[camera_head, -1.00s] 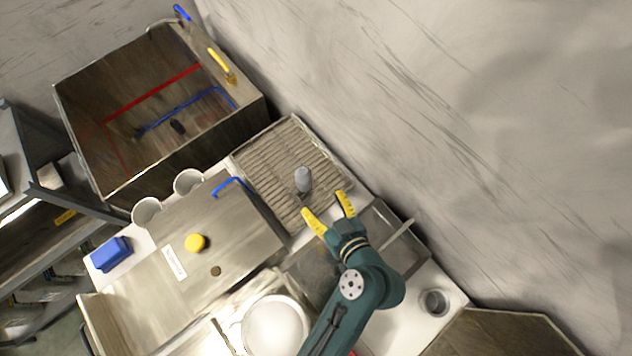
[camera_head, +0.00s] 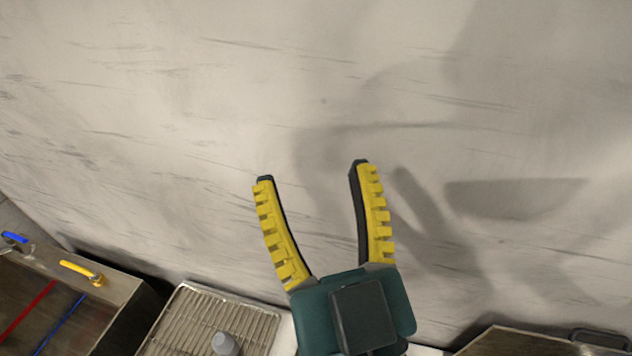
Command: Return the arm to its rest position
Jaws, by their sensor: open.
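My gripper (camera_head: 313,172) is open and empty, with its two yellow fingers spread and pointing up in the picture. It stands large and close to the camera, in front of the bare wall. Nothing is between its fingers. Its dark green body shows at the bottom middle, and most of my arm is out of the picture.
A ribbed metal rack (camera_head: 187,318) holds a grey cylinder (camera_head: 225,343) at the bottom left. A metal basin (camera_head: 118,284) with a yellow handle (camera_head: 80,269) is further left. A dark metal edge (camera_head: 535,342) shows at the bottom right. The pale wall (camera_head: 200,120) fills the rest.

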